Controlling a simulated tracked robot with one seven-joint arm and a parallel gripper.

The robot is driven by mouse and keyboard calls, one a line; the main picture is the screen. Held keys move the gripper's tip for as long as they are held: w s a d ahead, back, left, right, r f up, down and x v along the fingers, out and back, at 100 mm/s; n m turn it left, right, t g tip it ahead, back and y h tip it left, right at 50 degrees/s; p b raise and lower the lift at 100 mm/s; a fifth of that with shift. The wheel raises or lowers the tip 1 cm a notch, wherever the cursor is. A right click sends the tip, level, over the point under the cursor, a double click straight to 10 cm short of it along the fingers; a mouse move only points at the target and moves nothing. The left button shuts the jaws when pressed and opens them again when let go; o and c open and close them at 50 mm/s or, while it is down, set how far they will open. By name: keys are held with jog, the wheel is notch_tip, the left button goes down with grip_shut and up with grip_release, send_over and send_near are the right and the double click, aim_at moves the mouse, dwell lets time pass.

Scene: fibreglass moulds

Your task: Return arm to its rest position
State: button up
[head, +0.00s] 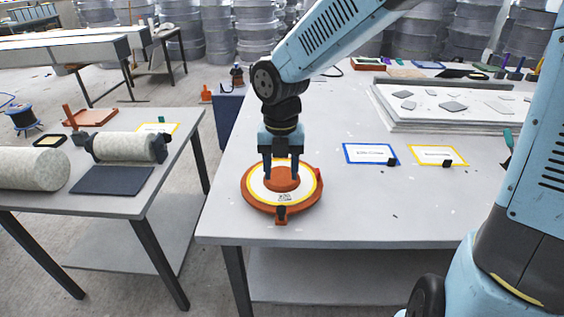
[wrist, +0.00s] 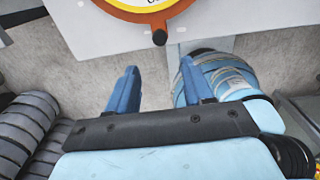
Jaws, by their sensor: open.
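My gripper (head: 281,170) points down at the near left of the main table, its two blue fingers apart. In the head view it overlaps an orange round mould (head: 281,208) with a white, yellow-edged ring and a raised orange middle. In the wrist view my gripper (wrist: 158,78) is open, with only grey floor showing between the fingers and nothing held. The mould's edge (wrist: 160,20) shows beyond the fingertips at the top. The height of the fingers above the mould is hard to tell.
Blue-framed (head: 370,153) and yellow-framed (head: 437,155) cards lie right of the mould on the main table (head: 350,215). A stack of white sheets (head: 450,110) is behind them. A left side table (head: 110,205) holds fibreglass rolls (head: 125,147). A floor gap separates the tables.

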jog(key=d+r+m+t+h, duration=0.1)
jog(key=d+r+m, duration=0.3)
jog(key=d+m, duration=0.4)
jog(key=d+r+m+t+h, duration=0.15)
jog(key=d+r+m, duration=0.25)
jog(key=d+m, duration=0.45)
jog(key=s+d+r+m+t+y, duration=0.1)
jog(key=s+d+r+m, duration=0.2)
jog(key=m, duration=0.7)
jog(key=s+d+r+m+t+y, duration=0.1)
jog(key=s+d+r+m, duration=0.3)
jog(key=m, duration=0.6)
jog(key=shift+s+d+t, duration=0.55)
jog(key=shift+s+d, duration=0.55)
jog(key=shift+d, duration=0.75)
jog(key=shift+y, duration=0.25)
